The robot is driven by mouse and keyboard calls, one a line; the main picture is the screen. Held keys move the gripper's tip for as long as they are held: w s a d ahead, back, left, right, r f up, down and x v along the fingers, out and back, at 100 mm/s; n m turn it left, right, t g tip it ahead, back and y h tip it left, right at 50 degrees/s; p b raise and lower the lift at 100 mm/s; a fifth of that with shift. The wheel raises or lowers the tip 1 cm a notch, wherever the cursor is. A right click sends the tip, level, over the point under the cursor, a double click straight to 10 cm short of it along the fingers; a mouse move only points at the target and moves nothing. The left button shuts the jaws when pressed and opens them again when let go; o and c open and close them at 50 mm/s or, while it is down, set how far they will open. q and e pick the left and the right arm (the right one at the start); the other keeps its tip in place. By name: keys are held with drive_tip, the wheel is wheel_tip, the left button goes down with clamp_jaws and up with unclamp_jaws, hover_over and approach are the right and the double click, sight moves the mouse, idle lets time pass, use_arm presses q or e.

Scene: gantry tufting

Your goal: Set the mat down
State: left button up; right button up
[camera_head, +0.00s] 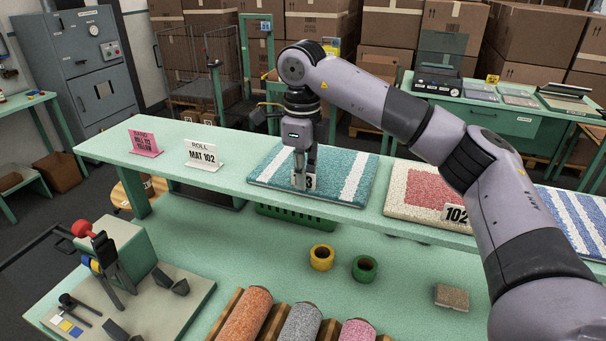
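A teal mat with white stripes (270,166) lies flat on the raised green shelf. My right gripper (304,172) points straight down over the middle of this mat, near its front edge. Its fingers are close together and partly cover a white number card (311,182), of which only a "3" reads clearly. Whether the fingers touch or grip the mat or card cannot be told. A cream mat with a red patch (415,188) lies to the right, partly behind my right arm, with a "102" card (456,214). My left gripper is not in view.
A pink sign (145,143) and a white "ROLL MAT 102" sign (203,154) stand on the shelf's left part. A blue-striped mat (578,218) lies far right. Yellow (321,257) and green (364,268) rolls and several carpet rolls (301,325) are on the lower table.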

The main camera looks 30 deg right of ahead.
drive_tip(key=o, duration=0.3)
wheel_tip(320, 180, up, 12)
drive_tip(key=shift+r, duration=0.1)
idle(0.6)
drive_tip(key=shift+s, duration=0.1)
